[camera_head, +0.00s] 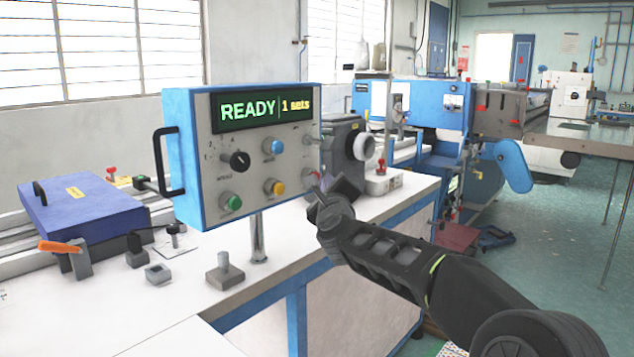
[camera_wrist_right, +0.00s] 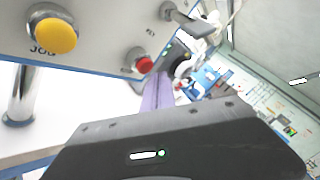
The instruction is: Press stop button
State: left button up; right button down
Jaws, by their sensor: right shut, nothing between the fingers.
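The control box (camera_head: 190,150) has a blue frame and a grey face, and its display reads "READY 1 sets". A red button, likely the stop button, sits at the lower right of the panel in the right wrist view (camera_wrist_right: 144,65). In the head view it is mostly hidden by my right gripper (camera_head: 318,190). That gripper is shut and empty; its fingers also show in the right wrist view (camera_wrist_right: 157,90), pointing toward the panel's lower edge close to the red button. I cannot tell whether they touch it. My left gripper is not in view.
The panel also carries a yellow button (camera_head: 275,187), a green button (camera_head: 232,203), a blue button (camera_head: 273,147), a black knob (camera_head: 238,160) and a small lever (camera_head: 312,140). The box stands on a post (camera_head: 258,238) over a white table (camera_head: 200,310). A grey machine (camera_head: 343,140) stands behind.

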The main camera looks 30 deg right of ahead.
jog(key=shift+s, duration=0.1)
jog(key=s+b, duration=0.1)
jog(key=s+d+b, duration=0.1)
jog(key=s, duration=0.1)
jog(key=s+b, duration=0.1)
jog(key=shift+s+d, duration=0.25)
jog(key=shift+s, duration=0.1)
dwell(1.0)
